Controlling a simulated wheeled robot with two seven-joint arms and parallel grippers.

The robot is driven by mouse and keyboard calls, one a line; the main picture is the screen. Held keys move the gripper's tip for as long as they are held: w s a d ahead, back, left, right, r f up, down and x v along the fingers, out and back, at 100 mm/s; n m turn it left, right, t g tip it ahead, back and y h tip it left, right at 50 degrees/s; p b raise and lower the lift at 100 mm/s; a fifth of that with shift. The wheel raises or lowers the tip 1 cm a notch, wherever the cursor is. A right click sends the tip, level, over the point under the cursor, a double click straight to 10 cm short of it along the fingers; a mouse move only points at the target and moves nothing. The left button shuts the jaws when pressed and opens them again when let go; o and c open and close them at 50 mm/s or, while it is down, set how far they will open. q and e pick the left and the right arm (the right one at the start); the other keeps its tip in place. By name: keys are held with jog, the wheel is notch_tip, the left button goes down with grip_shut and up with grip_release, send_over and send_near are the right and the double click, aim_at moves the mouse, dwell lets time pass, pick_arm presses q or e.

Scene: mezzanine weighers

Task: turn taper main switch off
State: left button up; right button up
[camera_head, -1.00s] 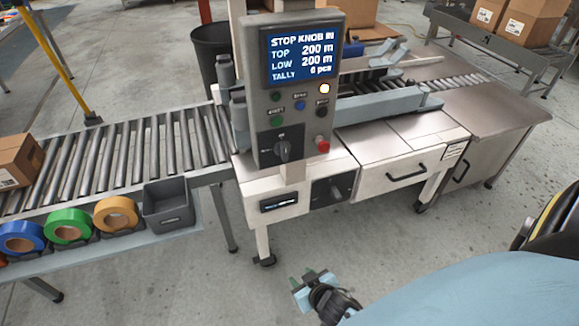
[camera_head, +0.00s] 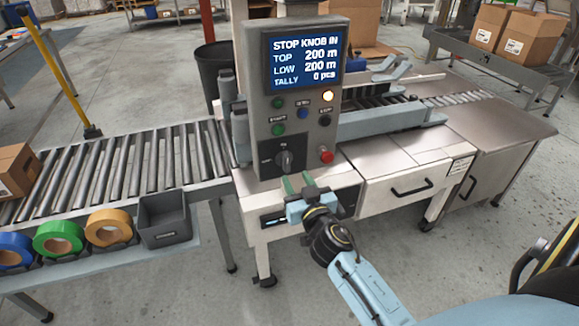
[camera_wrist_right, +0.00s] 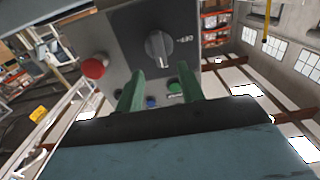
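The taper's control box (camera_head: 254,100) stands on a pale machine, its screen (camera_head: 304,58) reading "STOP KNOB IN". A grey rotary switch (camera_head: 284,160) sits low on its front; its grip stands roughly upright. It also shows in the right wrist view (camera_wrist_right: 159,47), on a dark plate with small lettering. My right gripper (camera_head: 299,182) is open and empty just below and in front of this switch, apart from it. In the wrist view its two green fingers (camera_wrist_right: 157,80) point towards the switch. A second knob plate on the machine body is mostly hidden behind this gripper. My left gripper is not in view.
A red stop knob (camera_head: 326,156) sits close right of the switch; green, blue and black buttons are above. A roller conveyor (camera_head: 110,175), tape rolls and a grey bin (camera_head: 163,218) are at left. A drawer (camera_head: 410,188) is at right. Floor in front is free.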

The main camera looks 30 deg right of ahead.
aim_at(288, 164)
jog(key=x, duration=0.6)
jog(key=shift+w+d, duration=0.1)
grip_shut()
